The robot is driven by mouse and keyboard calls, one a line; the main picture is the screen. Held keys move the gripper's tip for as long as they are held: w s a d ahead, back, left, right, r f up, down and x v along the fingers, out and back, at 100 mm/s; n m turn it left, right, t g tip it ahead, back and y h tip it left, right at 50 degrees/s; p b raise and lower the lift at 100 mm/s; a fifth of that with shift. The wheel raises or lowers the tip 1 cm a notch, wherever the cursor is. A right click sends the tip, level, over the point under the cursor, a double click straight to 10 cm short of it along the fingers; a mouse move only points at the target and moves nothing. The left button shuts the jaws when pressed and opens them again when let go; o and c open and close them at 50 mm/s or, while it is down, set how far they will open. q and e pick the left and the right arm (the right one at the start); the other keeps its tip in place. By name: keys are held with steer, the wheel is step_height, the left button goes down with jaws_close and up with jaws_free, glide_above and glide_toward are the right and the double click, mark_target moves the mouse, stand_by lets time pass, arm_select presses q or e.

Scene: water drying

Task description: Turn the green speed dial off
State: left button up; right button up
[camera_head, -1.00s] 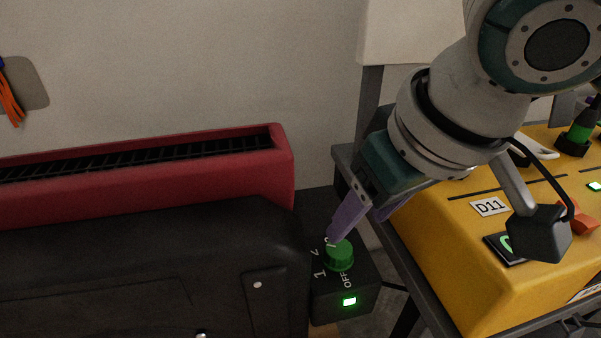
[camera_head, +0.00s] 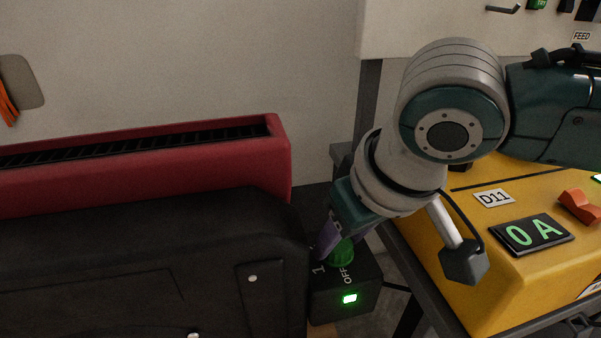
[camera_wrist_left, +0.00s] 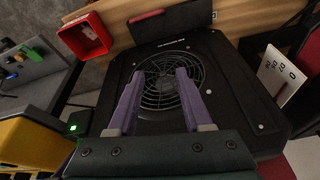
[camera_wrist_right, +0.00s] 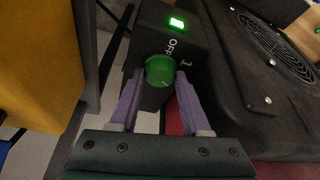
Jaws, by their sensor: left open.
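The green speed dial (camera_head: 342,254) sits on a black control box (camera_head: 335,305) with "OFF" and "1" markings and a lit green light. My right gripper (camera_head: 332,246) reaches down to the dial from above, partly covering it and the markings. In the right wrist view, the dial (camera_wrist_right: 159,70) lies between the two purple fingertips, which are spread on either side of it. I cannot tell whether they touch it. My left gripper (camera_wrist_left: 158,77) is open and empty in the left wrist view, in front of the black machine's fan grille.
The black machine (camera_head: 130,270) and a red slotted duct (camera_head: 200,165) stand left of the box. A yellow control unit (camera_head: 480,280) on a dark stand is to the right, with a display (camera_head: 533,235). A wall closes off the back.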

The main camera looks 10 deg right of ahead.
jaws_close()
